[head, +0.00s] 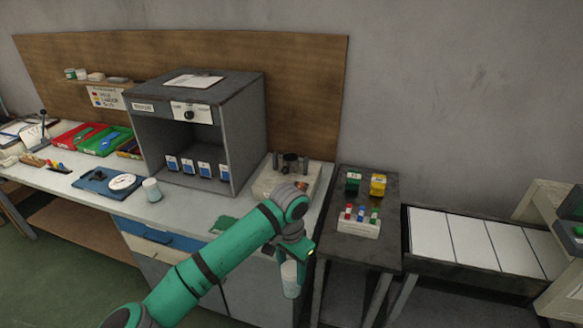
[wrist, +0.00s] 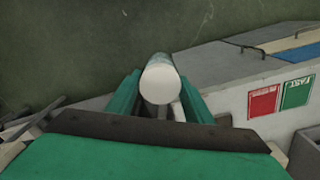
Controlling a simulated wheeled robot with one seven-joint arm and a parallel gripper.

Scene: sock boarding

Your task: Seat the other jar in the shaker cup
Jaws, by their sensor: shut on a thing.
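My gripper (head: 291,266) is shut on a pale jar (head: 289,281), held out in front of the bench's front edge. In the wrist view the jar's round white end (wrist: 160,83) shows between the two green fingers (wrist: 160,106). The shaker (head: 270,181) is a light box at the bench's right end, behind my arm. A dark round part on top of it (head: 290,160) may be the cup; whether anything sits in it I cannot tell.
An open grey cabinet (head: 250,120) holds several blue-and-white containers. A blue tray (head: 92,183) with a white disc lies at left, near red (head: 78,136) and green bins. A dark side table (head: 365,250) holds small coloured blocks. A green cloth (head: 222,224) lies near the bench front.

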